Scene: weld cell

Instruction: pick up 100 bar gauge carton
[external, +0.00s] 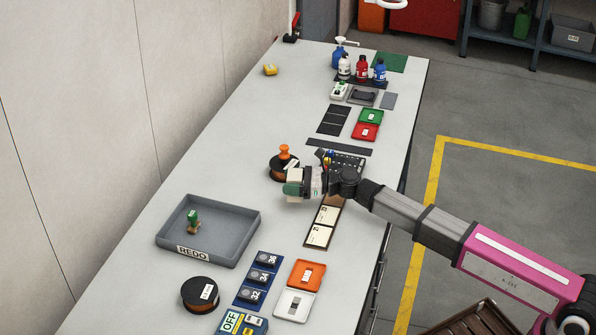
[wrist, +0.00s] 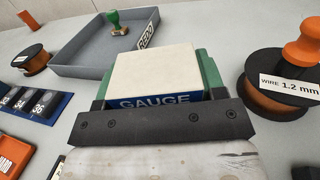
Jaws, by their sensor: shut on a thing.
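The gauge carton (wrist: 155,72) is a cream box with a blue band reading GAUGE in the wrist view; the rest of its label is hidden. My gripper (external: 293,188) is shut on the carton, with green parts flanking the box. In the external view only a pale bit of the carton (external: 296,174) shows at my gripper, near the middle of the bench. The carton appears to be held above the bench top, but the height is hard to tell.
A grey REDO tray (external: 247,238) holding a green-handled stamp (external: 193,221) lies left of my gripper. A wire spool (external: 281,168) with an orange-topped stamp (external: 285,152) is just behind. Cream cards (external: 320,236) lie in front. Bare bench lies between the tray and the back spool.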

